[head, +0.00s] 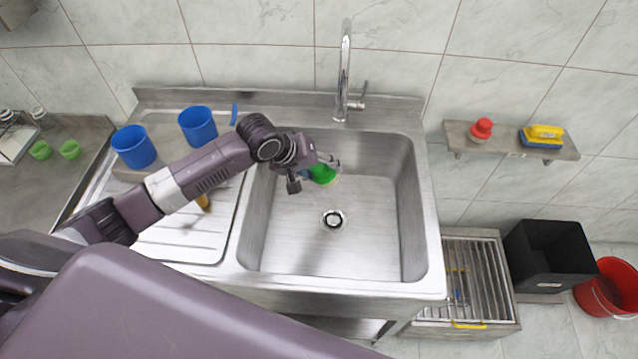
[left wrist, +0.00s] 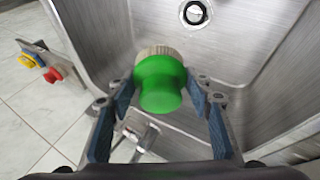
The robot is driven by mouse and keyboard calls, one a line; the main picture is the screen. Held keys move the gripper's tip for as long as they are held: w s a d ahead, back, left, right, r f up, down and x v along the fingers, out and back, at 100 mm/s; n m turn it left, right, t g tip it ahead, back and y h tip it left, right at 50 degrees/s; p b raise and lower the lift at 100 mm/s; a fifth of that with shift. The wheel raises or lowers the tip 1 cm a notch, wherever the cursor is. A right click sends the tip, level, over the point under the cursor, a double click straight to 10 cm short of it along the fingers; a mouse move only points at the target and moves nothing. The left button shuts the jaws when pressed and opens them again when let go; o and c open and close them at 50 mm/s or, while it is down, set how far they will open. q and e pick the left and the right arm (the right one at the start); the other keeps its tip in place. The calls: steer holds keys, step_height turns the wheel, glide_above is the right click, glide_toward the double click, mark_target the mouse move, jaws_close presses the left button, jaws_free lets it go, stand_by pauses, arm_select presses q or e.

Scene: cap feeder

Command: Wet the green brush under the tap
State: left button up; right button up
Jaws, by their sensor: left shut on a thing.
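The green brush (head: 322,174) is in my left gripper (head: 312,170), over the left back part of the sink basin (head: 290,235). In the left wrist view, the green brush (left wrist: 160,82) sits between the two fingers of my left gripper (left wrist: 165,100), its pale bristles at the far end. The chrome tap (head: 343,75) stands at the back rim of the sink, to the right of and behind the brush. A chrome part, probably the tap (left wrist: 140,130), shows below the brush in the left wrist view. I see no water running. My right gripper is not in view.
Blue cups (head: 133,147) (head: 198,126) stand left of the basin. A wall shelf (head: 510,143) at right holds a red-topped object (head: 481,129) and a yellow and blue sponge (head: 542,134). A black bin (head: 548,253) and red bucket (head: 608,290) stand lower right. The basin around the drain is clear.

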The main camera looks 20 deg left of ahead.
mark_target(320, 183)
arm_select(q)
steer(key=shift+w+a+f+b, duration=0.1)
steer(key=shift+w+f+b, duration=0.15)
steer(key=shift+w, duration=0.3)
steer(key=shift+w+r, duration=0.1)
steer(key=shift+w, duration=0.3)
steer(key=shift+w+a+f, duration=0.1)
steer(key=shift+w+f, duration=0.05)
steer(key=shift+w, duration=0.6)
steer(key=shift+w+a+f, duration=0.1)
steer(key=shift+w+f, duration=0.05)
steer(key=shift+w, duration=0.55)
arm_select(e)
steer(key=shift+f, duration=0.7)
